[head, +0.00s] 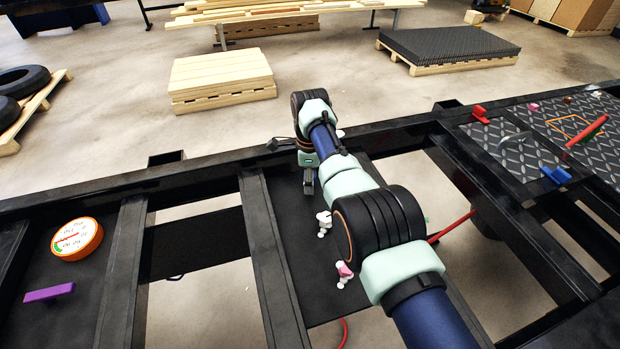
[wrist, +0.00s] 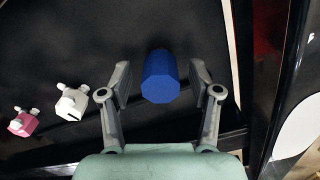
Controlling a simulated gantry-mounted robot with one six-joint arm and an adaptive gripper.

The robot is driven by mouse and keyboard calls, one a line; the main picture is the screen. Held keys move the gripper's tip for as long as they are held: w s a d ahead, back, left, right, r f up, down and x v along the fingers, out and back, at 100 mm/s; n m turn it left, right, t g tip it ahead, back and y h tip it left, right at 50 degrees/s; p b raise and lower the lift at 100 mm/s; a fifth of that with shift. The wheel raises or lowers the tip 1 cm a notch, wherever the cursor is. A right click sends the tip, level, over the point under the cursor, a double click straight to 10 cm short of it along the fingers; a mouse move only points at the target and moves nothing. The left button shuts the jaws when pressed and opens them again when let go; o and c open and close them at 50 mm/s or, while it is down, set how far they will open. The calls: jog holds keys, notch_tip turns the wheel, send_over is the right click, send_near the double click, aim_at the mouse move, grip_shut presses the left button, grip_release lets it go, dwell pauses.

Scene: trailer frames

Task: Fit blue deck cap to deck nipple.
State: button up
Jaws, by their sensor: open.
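The blue deck cap (wrist: 160,77) shows in the wrist view as a dark blue faceted piece on the black deck plate (wrist: 70,40). My gripper (wrist: 160,82) is open, with one finger on each side of the cap and a gap to both. In the head view my gripper (head: 309,184) points down at the far part of the black plate, and the cap is hidden there. A white fitting (wrist: 72,102) and a pink and white fitting (wrist: 23,122) stand left of the gripper in the wrist view. I cannot tell which piece is the deck nipple.
Black frame beams (head: 275,260) border the plate on both sides. In the head view, a round orange gauge (head: 77,239) and a purple bar (head: 49,293) lie at left. A tread plate (head: 500,150) at right carries red and blue parts. A red hose (head: 452,227) runs beside my arm.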

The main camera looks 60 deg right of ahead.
notch_tip(320, 180, up, 12)
jog(key=shift+f, duration=0.15)
dwell(0.7)
